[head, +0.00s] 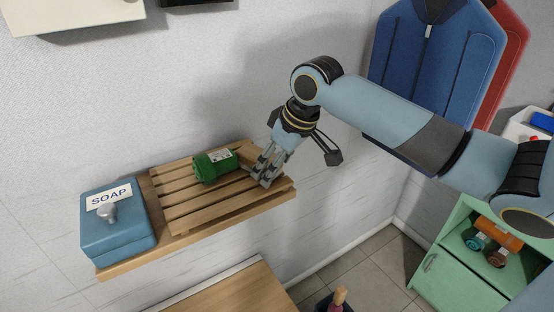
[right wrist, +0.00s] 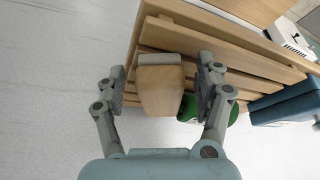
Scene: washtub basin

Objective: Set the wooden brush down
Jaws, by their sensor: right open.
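The wooden brush (head: 244,152) is a tan, tapered block on the slatted wooden rack (head: 190,218) in the head view, partly hidden by my right gripper (head: 266,176). In the right wrist view the brush (right wrist: 160,88) lies between the fingers of my right gripper (right wrist: 163,85), with a pale grey end and a gap on each side. The gripper is open around it. A green labelled container (head: 212,166) lies beside the brush on the rack. My left gripper is not in view.
A blue SOAP box (head: 120,240) stands left of the rack on the wall shelf (head: 112,269). A blue garment (head: 425,60) hangs behind my right arm. A green cabinet (head: 440,285) stands at lower right. The front left slats are clear.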

